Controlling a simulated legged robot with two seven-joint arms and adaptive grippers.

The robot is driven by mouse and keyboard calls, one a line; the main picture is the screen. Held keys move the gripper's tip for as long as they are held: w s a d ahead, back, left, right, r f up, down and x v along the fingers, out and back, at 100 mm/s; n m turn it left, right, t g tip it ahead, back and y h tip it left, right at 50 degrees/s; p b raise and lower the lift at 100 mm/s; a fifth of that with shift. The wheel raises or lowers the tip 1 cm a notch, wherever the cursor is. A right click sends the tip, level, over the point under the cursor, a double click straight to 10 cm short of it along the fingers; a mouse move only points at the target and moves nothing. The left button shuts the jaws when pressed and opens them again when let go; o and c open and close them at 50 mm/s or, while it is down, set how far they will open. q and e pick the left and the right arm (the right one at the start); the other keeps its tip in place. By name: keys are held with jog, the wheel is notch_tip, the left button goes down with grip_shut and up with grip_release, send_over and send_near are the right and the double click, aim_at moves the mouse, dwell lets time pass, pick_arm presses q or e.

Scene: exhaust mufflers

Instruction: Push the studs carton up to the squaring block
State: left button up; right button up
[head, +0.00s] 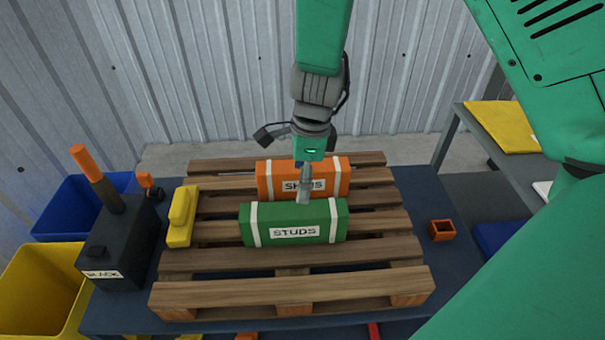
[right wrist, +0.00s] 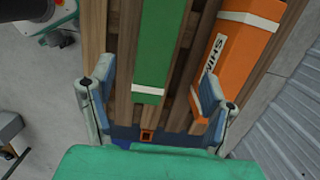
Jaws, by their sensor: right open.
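The green studs carton (head: 292,222) with white straps lies on the near-middle of the pallet. A yellow block (head: 181,218), apparently the squaring block, lies at the pallet's left side, with a clear gap between it and the carton's left end. My right gripper (head: 304,190) points down above the back edge of the carton in the head view. In the right wrist view the gripper (right wrist: 157,76) is open, and the green carton (right wrist: 155,50) shows between its fingers, with nothing gripped. Whether a finger touches the carton cannot be told. My left gripper is not in view.
The orange shims carton (head: 330,176) lies just behind the studs carton on the wooden pallet (head: 290,290). A black box with an orange handle (head: 115,245) stands left of the pallet. A small orange square holder (head: 441,230) sits right of it. Blue and yellow bins (head: 40,285) stand at left.

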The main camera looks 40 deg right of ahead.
aim_at(294, 220)
jog(key=f, duration=0.1)
jog(key=a+f+b, duration=0.1)
jog(key=f, duration=0.1)
jog(key=a+f, duration=0.1)
jog(key=f, duration=0.1)
jog(key=shift+w+a+f+b, duration=0.1)
jog(key=shift+f+b, duration=0.15)
jog(key=shift+b, duration=0.05)
jog(key=f, duration=0.2)
jog(key=f+b, duration=0.1)
jog(key=f, duration=0.1)
jog(key=d+f, duration=0.1)
jog(key=f, duration=0.2)
jog(key=shift+w+b, duration=0.25)
jog(key=shift+b, duration=0.15)
jog(key=shift+a+f, duration=0.35)
jog(key=shift+a, duration=0.4)
jog(key=shift+d, duration=0.4)
jog(key=c, duration=1.5)
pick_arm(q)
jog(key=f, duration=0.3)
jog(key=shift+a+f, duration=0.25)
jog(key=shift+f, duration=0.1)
